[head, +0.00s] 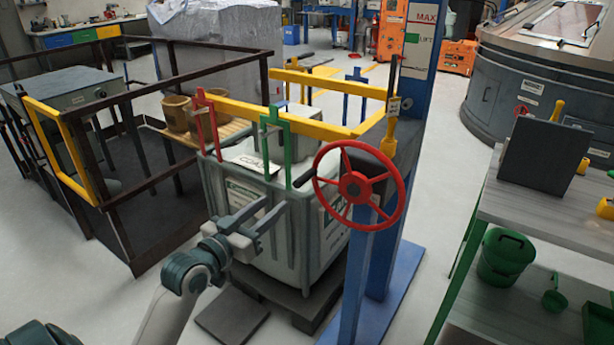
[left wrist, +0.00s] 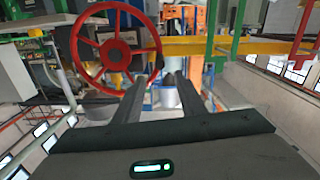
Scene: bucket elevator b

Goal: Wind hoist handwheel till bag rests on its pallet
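The red handwheel (head: 358,187) is mounted on the blue hoist post (head: 377,262). It also shows at upper left in the left wrist view (left wrist: 117,54). The big pale bag (head: 318,240) stands upright below the yellow hoist arms (head: 265,115), with red, green and blue loops at its corners. A dark pallet (head: 300,308) lies under the bag; I cannot tell whether they touch. My left gripper (head: 268,221) is open and empty, in front of the bag and left of the wheel, apart from the wheel. Its two fingers stand apart in the left wrist view (left wrist: 163,80). My right gripper is not in view.
A dark railing with a yellow gate (head: 62,150) stands at left. Floor between post and bench is clear.

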